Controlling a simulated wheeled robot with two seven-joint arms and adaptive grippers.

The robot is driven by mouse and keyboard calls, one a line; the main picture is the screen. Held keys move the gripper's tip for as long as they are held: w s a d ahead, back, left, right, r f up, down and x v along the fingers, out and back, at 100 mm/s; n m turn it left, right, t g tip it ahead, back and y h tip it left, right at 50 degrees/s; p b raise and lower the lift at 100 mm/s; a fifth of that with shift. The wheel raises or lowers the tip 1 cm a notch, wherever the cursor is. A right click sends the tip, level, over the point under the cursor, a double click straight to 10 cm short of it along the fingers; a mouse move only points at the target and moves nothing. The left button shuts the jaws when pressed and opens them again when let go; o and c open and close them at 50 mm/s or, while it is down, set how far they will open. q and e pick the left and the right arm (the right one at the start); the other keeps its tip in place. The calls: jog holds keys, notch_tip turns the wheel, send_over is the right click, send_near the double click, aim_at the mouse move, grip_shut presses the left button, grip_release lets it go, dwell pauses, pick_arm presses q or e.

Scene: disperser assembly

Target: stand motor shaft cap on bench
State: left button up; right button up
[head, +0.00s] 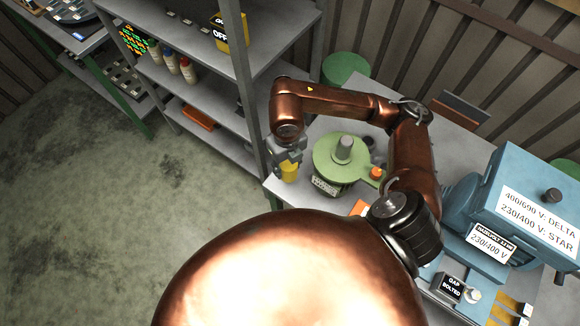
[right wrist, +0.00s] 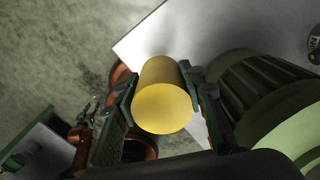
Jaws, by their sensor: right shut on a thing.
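The motor shaft cap is a yellow cylinder (head: 290,171). It shows end-on between the fingers in the right wrist view (right wrist: 163,98). My right gripper (head: 287,160) is shut on its sides, with one finger on each side. The cap is at the left end of the grey bench (head: 278,190), left of the green motor-like unit. I cannot tell whether its lower end touches the bench top. My left gripper is not visible in the head view, and I cannot make it out for certain in the wrist view.
A green round-topped unit (head: 328,158) with a grey shaft stands close to the right of the cap. A blue motor box (head: 530,205) stands farther right. A shelf post (head: 246,90) rises close to the left. Open floor (head: 120,220) lies beyond the bench's left edge.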

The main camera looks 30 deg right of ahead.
jog(key=f, duration=0.1)
jog(key=w+d+f, duration=0.2)
jog(key=shift+d+f, duration=0.15)
jog(key=shift+f, duration=0.2)
jog(key=shift+w+f, duration=0.1)
jog(key=shift+f, duration=1.55)
jog(key=shift+d+f+b, duration=0.1)
jog(key=shift+f+b, duration=0.05)
jog(key=shift+b, duration=0.15)
jog(key=o, duration=1.1)
jog(key=shift+o, duration=0.2)
notch_tip(320, 180, up, 12)
jog(key=p, duration=0.1)
jog(key=shift+r, duration=0.2)
